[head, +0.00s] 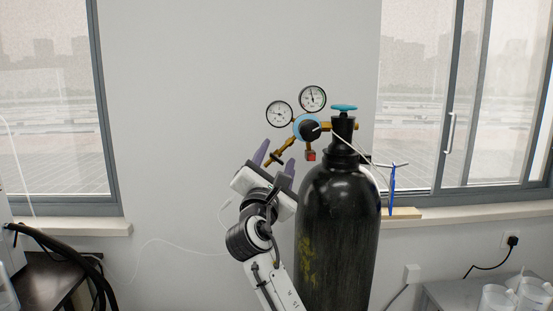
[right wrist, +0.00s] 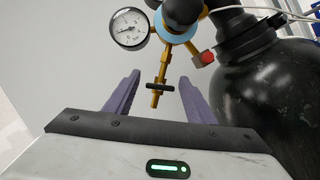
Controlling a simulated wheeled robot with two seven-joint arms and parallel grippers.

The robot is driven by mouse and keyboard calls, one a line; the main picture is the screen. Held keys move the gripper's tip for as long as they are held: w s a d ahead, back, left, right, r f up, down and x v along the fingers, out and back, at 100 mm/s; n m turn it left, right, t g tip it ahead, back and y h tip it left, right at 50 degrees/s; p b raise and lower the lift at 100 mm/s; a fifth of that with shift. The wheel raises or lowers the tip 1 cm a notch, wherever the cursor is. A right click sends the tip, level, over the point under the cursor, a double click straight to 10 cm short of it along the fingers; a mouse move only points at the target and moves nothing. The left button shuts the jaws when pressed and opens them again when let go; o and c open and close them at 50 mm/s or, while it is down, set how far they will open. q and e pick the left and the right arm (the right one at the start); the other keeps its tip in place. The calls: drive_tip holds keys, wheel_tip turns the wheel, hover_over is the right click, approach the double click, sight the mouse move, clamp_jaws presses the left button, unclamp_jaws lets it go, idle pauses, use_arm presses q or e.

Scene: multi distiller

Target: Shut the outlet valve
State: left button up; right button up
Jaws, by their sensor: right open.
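A black gas cylinder (head: 338,235) stands upright, with a brass regulator carrying two round gauges at its top. The outlet valve (head: 274,159), a brass stem with a small dark crossbar, points down and left from the regulator. In the right wrist view the outlet valve (right wrist: 159,87) shows between the two purple fingers. My right gripper (head: 277,157) is open, with its fingers spread to either side of the valve's line; contact is not visible. The right gripper (right wrist: 160,80) holds nothing. My left gripper is in neither view.
A teal handwheel (head: 343,108) tops the cylinder. One gauge (right wrist: 130,28) and a red-ended fitting (right wrist: 205,58) sit close above the fingers. The wall left of my gripper is clear.

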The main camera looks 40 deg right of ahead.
drive_tip(key=c, duration=1)
drive_tip(key=shift+m+g, duration=0.4)
drive_tip(key=shift+m, duration=0.5)
drive_tip(key=shift+c, duration=0.2)
drive_tip(key=o, duration=1)
drive_tip(key=shift+o, duration=0.2)
drive_tip(key=b+v, duration=0.2)
drive_tip(key=v, duration=0.8)
drive_tip(key=shift+s+a+f, duration=0.1)
drive_tip(key=shift+a, duration=0.05)
